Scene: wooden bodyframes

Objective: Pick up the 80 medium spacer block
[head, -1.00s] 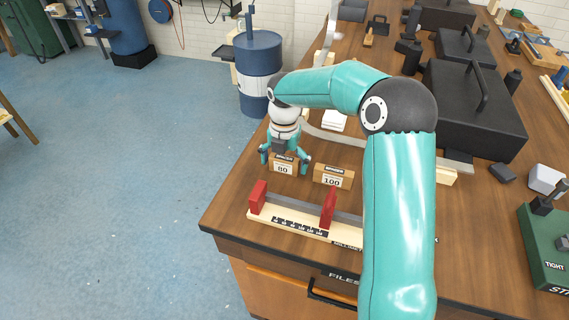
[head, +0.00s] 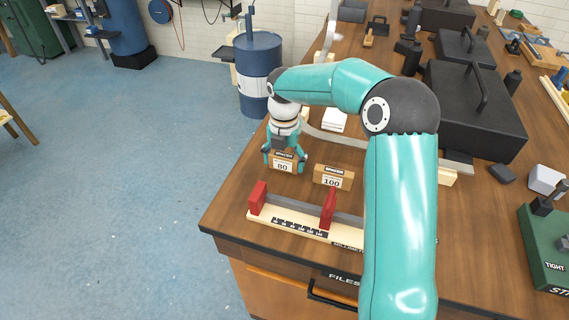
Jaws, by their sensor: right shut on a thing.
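The 80 spacer block (head: 283,166) is a small wooden block with a white "80" label, at the left part of the bench. My right gripper (head: 284,162) is above it with its teal fingers shut on its two ends. I cannot tell whether the block is clear of the bench top. The 100 spacer block (head: 333,177) stands just to the right, apart from the gripper. My left gripper is not in view.
A measuring jig (head: 290,222) with red jaws and a scale lies in front of the blocks. Black cases (head: 470,110) fill the bench behind my arm. A green box (head: 547,250) sits at right. A blue drum (head: 258,75) stands beyond the bench's left edge.

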